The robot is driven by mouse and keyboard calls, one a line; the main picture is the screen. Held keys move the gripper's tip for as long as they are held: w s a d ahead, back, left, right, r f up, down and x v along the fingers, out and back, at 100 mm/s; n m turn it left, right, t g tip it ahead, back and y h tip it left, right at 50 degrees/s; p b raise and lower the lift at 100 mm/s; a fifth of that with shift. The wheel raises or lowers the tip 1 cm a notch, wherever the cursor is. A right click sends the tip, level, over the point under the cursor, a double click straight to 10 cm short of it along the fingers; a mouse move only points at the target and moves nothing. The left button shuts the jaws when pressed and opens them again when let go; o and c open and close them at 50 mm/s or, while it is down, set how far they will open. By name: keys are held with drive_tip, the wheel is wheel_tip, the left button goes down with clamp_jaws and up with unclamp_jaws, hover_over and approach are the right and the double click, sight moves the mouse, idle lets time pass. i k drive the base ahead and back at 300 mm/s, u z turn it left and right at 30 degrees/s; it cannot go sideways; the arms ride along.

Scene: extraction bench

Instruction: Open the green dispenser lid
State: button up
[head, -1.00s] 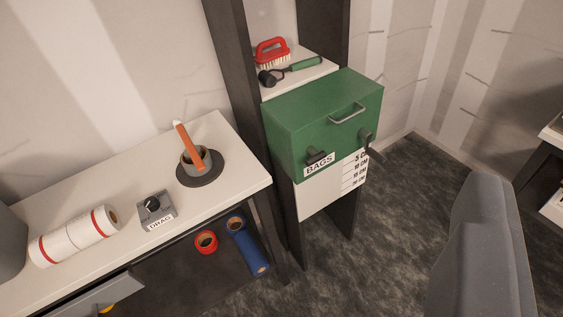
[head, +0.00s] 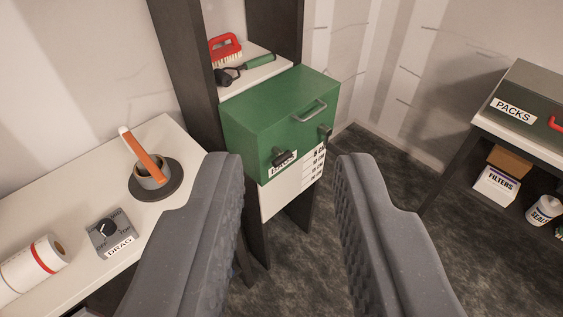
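The green dispenser (head: 262,118) stands between dark posts, ahead of my gripper and a little above centre in the head view. Its lid (head: 275,93) looks closed, with a grey bar handle (head: 309,111) on the front. Two dark latches sit on the front: a left latch (head: 287,157) partly over the BAGS label, and a right latch (head: 326,133). My gripper (head: 291,160) is open and empty. Its two grey fingers flank the dispenser in the picture, nearer the camera, and appear apart from it.
The left bench (head: 70,175) carries a DRAG dial box (head: 111,233) and a roll (head: 32,273). A PACKS box (head: 520,100) stands at right. Dark floor is clear between.

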sight(260, 108)
drive_tip(key=i, duration=1)
drive_tip(key=u, duration=1.05)
drive_tip(key=k, duration=1.75)
drive_tip(key=z, duration=0.6)
drive_tip(key=i, duration=1)
drive_tip(key=u, duration=0.05)
